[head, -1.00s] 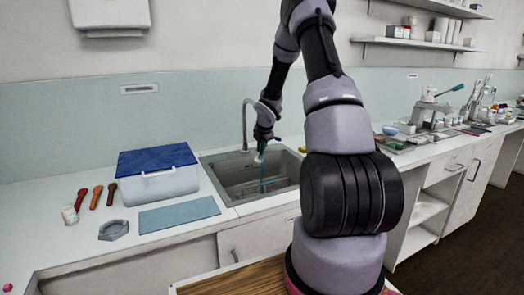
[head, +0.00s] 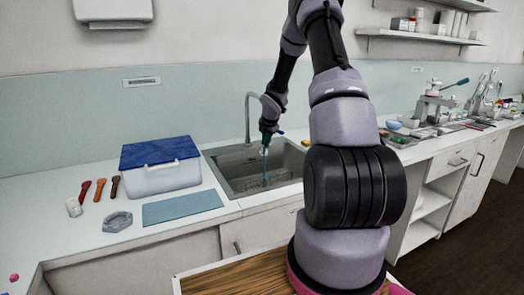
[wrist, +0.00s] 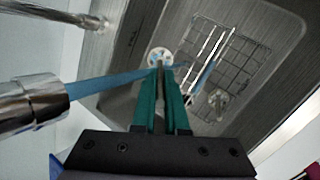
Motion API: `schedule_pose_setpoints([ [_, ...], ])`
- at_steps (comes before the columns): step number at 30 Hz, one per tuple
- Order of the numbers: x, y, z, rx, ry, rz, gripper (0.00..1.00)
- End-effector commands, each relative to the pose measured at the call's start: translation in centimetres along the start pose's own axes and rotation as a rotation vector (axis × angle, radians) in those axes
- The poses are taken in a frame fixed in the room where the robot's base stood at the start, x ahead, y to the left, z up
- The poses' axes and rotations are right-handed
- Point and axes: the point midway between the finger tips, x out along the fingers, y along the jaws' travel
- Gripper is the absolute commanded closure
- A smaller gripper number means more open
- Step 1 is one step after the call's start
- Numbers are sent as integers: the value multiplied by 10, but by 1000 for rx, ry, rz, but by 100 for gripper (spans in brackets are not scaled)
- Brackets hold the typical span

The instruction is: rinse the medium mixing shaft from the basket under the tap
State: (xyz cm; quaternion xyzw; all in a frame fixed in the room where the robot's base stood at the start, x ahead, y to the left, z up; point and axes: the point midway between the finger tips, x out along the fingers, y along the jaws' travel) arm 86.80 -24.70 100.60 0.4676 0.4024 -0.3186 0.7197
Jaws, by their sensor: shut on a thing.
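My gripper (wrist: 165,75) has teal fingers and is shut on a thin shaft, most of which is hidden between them. A pale round disc with holes (wrist: 159,56) shows just past the fingertips and seems to be its end. In the head view my gripper (head: 267,145) is over the sink (head: 225,170). The chrome tap (head: 248,115) arches beside it. In the wrist view the tap's spout (wrist: 32,103) is at left, and a blue water stream (wrist: 105,85) runs to the fingertips. A wire basket (wrist: 235,65) with shiny rods (wrist: 208,52) lies in the sink.
A clear box with a blue lid (head: 160,165) stands left of the sink. A blue mat (head: 182,207), a grey hexagonal dish (head: 117,222), a white jar (head: 74,208) and coloured handled tools (head: 100,190) lie nearby. A yellow thing (head: 305,142) sits behind the sink's right corner.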

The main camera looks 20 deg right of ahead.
Motion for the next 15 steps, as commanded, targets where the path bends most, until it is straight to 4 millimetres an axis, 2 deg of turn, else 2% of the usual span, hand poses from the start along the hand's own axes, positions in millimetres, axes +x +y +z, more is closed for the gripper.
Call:
schedule_pose_setpoints([
  [15,0,3,-5,0,0,0,100],
])
